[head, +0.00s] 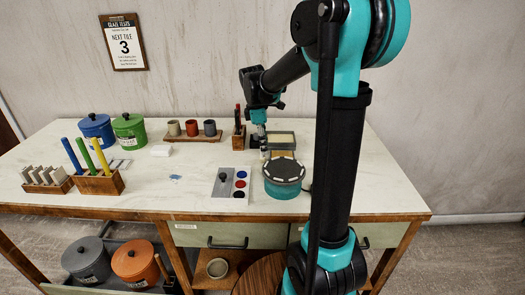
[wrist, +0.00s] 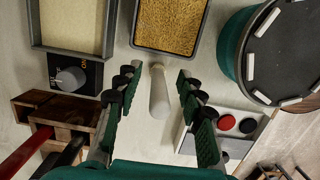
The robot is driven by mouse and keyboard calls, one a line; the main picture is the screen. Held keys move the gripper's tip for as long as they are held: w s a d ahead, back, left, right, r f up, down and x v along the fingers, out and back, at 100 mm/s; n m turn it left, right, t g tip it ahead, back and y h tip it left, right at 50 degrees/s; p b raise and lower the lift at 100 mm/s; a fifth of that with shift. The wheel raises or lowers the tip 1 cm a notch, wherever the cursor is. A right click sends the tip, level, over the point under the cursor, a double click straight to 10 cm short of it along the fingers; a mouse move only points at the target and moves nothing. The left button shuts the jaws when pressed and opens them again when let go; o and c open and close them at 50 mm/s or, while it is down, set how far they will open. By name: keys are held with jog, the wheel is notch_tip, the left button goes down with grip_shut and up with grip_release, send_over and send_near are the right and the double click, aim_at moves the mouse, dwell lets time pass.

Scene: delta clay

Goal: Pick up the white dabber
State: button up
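The white dabber (wrist: 159,92) shows in the wrist view as a pale, rounded stick with a wider end, standing out between my fingers. My gripper (wrist: 158,78) is open, with one finger on each side of the dabber and a visible gap on both sides. In the head view my gripper (head: 261,134) is low over the back right of the table, beside the wooden holder.
A teal turntable (wrist: 238,45) with white pieces stands close on the right. A paint palette (wrist: 186,139) lies below it. Trays of golden grains (wrist: 168,50) and cream material (wrist: 36,39) lie above. A wooden holder (wrist: 73,118) with red and black handles is at left.

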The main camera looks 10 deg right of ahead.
grip_shut()
jog(key=shift+r, duration=0.1)
